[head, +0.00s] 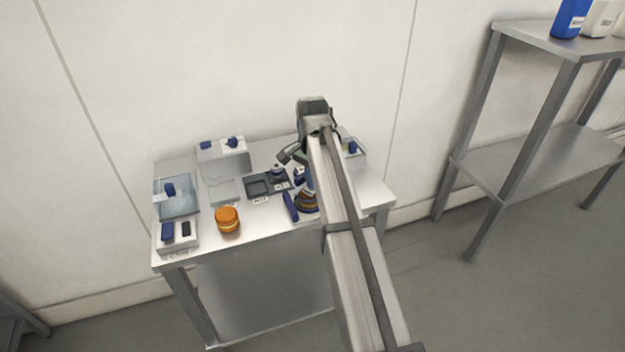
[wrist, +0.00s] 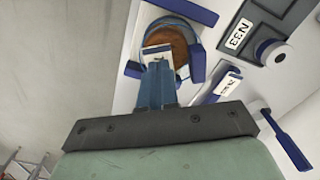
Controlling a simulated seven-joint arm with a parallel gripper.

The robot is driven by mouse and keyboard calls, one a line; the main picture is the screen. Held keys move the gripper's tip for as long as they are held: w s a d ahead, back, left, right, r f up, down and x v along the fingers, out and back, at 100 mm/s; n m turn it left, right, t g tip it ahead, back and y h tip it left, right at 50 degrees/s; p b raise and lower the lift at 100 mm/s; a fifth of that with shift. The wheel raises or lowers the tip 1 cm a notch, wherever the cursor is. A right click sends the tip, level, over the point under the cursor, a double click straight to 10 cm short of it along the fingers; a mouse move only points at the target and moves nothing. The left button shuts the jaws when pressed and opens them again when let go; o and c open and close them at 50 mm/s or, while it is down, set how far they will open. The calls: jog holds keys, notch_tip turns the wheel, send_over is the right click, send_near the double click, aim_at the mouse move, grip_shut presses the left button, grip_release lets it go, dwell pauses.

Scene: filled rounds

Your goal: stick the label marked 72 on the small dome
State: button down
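In the wrist view my gripper (wrist: 157,72) has its two blue-grey fingers close together, with a small white label (wrist: 157,54) at their tips. The dark mark on this label is too small to read. The label overlaps a round brown dome-like piece (wrist: 178,42) set in a blue holder (wrist: 197,64). I cannot tell whether the label touches that piece or hangs above it. In the head view my arm covers much of this spot, and the fingertips cannot be made out.
A label marked N33 (wrist: 238,33) lies beside a dark tray with a round knob-like piece (wrist: 275,53). Another label (wrist: 228,87) sits on a blue strip. A clear-topped box (head: 176,205) is at the left.

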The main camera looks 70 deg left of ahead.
notch_tip(320, 180, up, 8)
jog(key=shift+f, duration=0.15)
dwell(1.0)
dwell(0.4)
